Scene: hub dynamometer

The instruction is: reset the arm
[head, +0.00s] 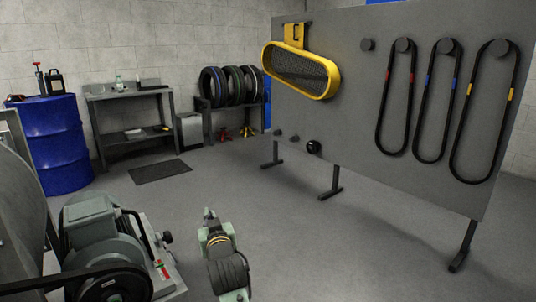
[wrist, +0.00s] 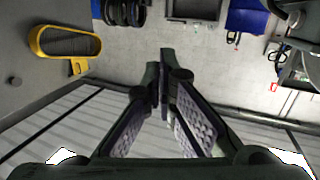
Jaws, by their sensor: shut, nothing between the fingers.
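My gripper (head: 209,214) is at the bottom centre of the head view, at the end of my green and black arm, over open floor. In the wrist view its two dark fingers (wrist: 161,75) come together at the tips, with textured pads on the inside. It is shut and holds nothing. No object touches the fingertips in either view.
A grey board (head: 345,125) on feet stands right, carrying a yellow belt guard (head: 330,80) and black belts (head: 432,100). A motor (head: 95,225) sits lower left. A blue drum (head: 52,140), bench (head: 125,95) and tyres (head: 230,87) line the back. Middle floor is clear.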

